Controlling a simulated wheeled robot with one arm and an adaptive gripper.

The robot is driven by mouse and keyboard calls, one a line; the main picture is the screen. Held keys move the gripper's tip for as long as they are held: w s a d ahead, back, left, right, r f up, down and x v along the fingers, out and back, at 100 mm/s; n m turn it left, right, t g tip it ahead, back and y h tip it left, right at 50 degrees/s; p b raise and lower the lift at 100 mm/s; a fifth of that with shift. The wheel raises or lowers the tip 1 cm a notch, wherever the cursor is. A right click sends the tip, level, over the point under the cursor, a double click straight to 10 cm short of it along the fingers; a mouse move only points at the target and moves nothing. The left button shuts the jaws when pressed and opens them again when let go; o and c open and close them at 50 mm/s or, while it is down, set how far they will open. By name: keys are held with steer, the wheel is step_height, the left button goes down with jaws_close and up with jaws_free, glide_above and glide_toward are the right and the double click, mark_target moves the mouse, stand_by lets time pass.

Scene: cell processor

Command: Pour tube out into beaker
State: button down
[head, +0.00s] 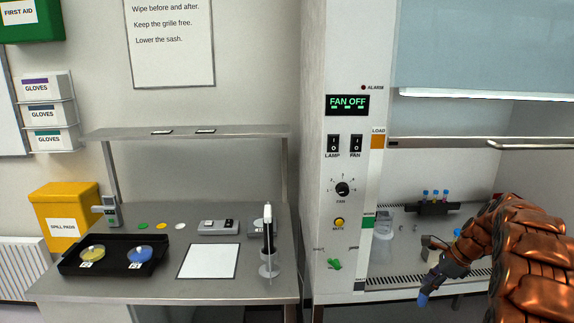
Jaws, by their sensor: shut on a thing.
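My gripper (429,287) is at the front edge of the hood opening, at the lower right. It is shut on a tube (422,300), whose blue end sticks out below the fingers. The rest of the tube is hidden by the fingers, and I cannot tell its contents.
A dark rack (433,209) with several colour-capped tubes is at the back of the hood. The raised sash (480,95) and a rail cross above. The left bench (130,289) holds a black tray (68,268) with two dishes.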

steer(key=s+a+f+n+g+h, duration=0.1)
steer(key=a+n+g, duration=0.1)
steer(key=a+n, duration=0.6)
steer(key=s+a+f+n+g+h, duration=0.1)
steer(key=s+a+n+g+h, duration=0.1)
steer(key=a+n, duration=0.6)
steer(key=s+a+n+g+h+b, duration=0.1)
steer(key=s+a+n+g, duration=0.1)
steer(key=a+n, duration=0.6)
steer(key=a+g, duration=0.1)
steer(key=a, duration=0.2)
steer(key=shift+s+a+f+g+h, duration=0.2)
steer(key=shift+a+f+g+h, duration=0.1)
steer(key=shift+f+g, duration=0.1)
steer(key=shift+d, duration=0.1)
steer(key=c, duration=1.4)
jaws_free()
jaws_close()
steer(key=shift+d, duration=0.15)
